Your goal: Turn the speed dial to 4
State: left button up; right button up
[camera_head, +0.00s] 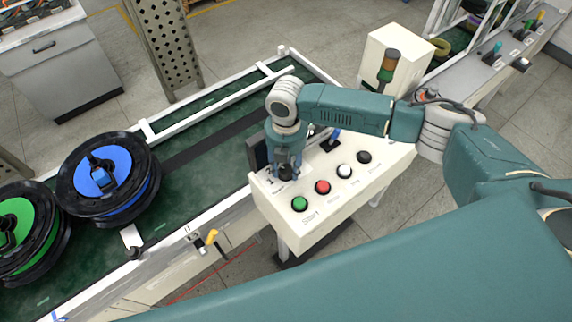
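A white control panel box (310,220) stands beside the conveyor, in the middle of the head view. It carries a row of round buttons: green (299,203), red (322,187), white (344,171) and black (364,157). My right gripper (286,172) points down at the panel's left end, close over its top. The speed dial cannot be made out; the gripper covers that end of the panel. Whether the fingers are open, shut or touching anything cannot be told. My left gripper is not in view.
A green conveyor (190,195) with white rails carries a blue-centred wheel (108,178) and a green-centred wheel (28,232). A blue lever (334,138) stands at the panel's back, near my arm. A signal tower (388,68) stands behind my arm. A yellow lever (212,237) is on the conveyor's side.

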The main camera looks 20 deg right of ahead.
aim_at(285, 168)
jog(key=c, duration=0.9)
jog(key=m, duration=0.4)
jog(key=shift+w+m, duration=0.1)
jog(key=shift+m, duration=0.3)
jog(key=o, duration=0.9)
notch_tip(285, 168, up, 12)
jog(key=shift+a, duration=0.1)
